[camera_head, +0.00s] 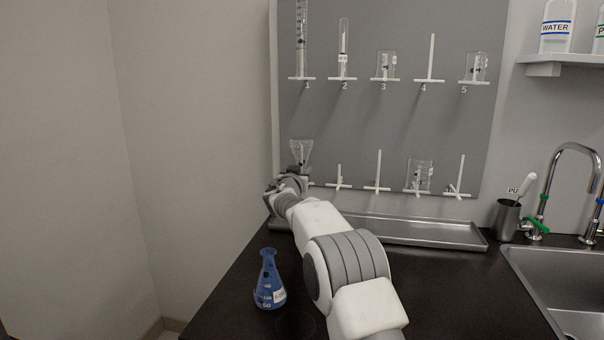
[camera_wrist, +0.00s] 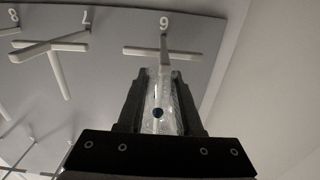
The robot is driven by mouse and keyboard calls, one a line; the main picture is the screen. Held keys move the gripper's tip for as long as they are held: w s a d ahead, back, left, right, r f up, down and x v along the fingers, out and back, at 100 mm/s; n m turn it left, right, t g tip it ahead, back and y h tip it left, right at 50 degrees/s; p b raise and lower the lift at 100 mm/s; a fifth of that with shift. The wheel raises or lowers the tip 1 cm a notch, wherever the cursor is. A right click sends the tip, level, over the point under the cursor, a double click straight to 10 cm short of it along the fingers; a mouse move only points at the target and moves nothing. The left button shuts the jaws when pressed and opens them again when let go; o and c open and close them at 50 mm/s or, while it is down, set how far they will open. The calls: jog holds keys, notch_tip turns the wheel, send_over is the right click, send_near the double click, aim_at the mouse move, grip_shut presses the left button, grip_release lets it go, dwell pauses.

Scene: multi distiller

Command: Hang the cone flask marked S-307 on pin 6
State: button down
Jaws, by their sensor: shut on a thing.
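A clear cone flask (camera_head: 301,152) is upside down at the bottom left of the pegboard, wide end up. My gripper (camera_head: 288,183) is at its lower, narrow end. In the wrist view my gripper (camera_wrist: 162,105) is shut on the clear flask (camera_wrist: 160,116), with a finger on each side. Pin 6 (camera_wrist: 164,52), with its white crossbar, is right by the flask; I cannot tell whether the pin is inside it. The marking on this flask is not readable. A second cone flask (camera_head: 268,283), with blue contents and a small label, stands upright on the counter.
The grey pegboard (camera_head: 400,125) has glassware on several pins. Pins 7 (camera_head: 339,178) and 8 (camera_head: 378,172) are bare. A metal tray (camera_head: 420,232) lies below. The sink (camera_head: 565,270) and a metal cup (camera_head: 507,220) are at the right.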

jog(key=shift+f+b, duration=0.5)
jog(key=shift+b, duration=0.1)
jog(key=c, duration=0.5)
grip_release()
jog(key=shift+s, duration=0.1)
jog(key=shift+s+a+b, duration=0.2)
jog(key=shift+s+b, duration=0.15)
jog(key=shift+s, duration=0.2)
jog(key=s+a+b, duration=0.2)
jog(key=s+a, duration=0.1)
jog(key=s, duration=1.3)
jog(key=shift+b, duration=0.3)
